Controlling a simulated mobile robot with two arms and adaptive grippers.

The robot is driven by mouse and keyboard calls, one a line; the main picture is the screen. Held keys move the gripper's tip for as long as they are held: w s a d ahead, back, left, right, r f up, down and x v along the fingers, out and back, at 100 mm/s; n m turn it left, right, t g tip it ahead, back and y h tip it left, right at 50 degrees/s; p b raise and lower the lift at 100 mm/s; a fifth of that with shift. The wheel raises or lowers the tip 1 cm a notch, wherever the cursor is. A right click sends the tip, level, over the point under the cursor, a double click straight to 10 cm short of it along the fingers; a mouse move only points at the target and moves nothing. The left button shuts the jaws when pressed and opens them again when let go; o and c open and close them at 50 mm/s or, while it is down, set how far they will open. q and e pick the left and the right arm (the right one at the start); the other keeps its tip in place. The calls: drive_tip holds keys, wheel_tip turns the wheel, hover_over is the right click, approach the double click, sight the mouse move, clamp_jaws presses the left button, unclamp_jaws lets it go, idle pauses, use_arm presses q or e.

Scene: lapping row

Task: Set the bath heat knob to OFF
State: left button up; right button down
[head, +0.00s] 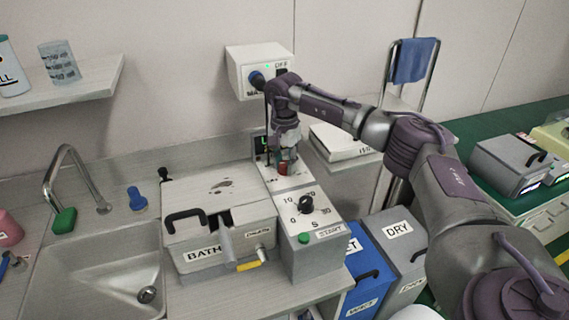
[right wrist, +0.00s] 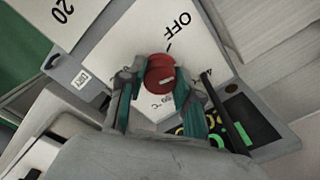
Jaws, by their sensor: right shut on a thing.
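The bath heat knob is red and sits on the sloped white panel behind the timer dial in the head view (head: 283,169). In the right wrist view the red knob (right wrist: 160,74) is between the two fingers of my right gripper (right wrist: 163,82), which is shut on it. The OFF label (right wrist: 170,26) and a short dark tick lie just beyond the knob. Other scale marks are partly covered by the fingers. In the head view my right gripper (head: 284,153) points down at the panel. My left gripper is not in view.
The grey bath (head: 205,200) with a yellow-tipped drain lever stands left of the panel. A black timer knob (head: 306,204) and green start button (head: 304,238) are in front. A wall box (head: 240,70) with a blue knob is behind. The sink (head: 75,285) is at left.

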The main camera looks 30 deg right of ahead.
sight(285, 163)
drive_tip(key=n, duration=0.4)
drive_tip(key=shift+n, duration=0.3)
drive_tip(key=n, duration=0.4)
drive_tip(key=shift+b, duration=0.3)
drive_tip(key=shift+n, duration=0.3)
drive_tip(key=c, duration=0.8)
unclamp_jaws()
wheel_tip(285, 163, up, 12)
drive_tip(key=shift+r, duration=0.1)
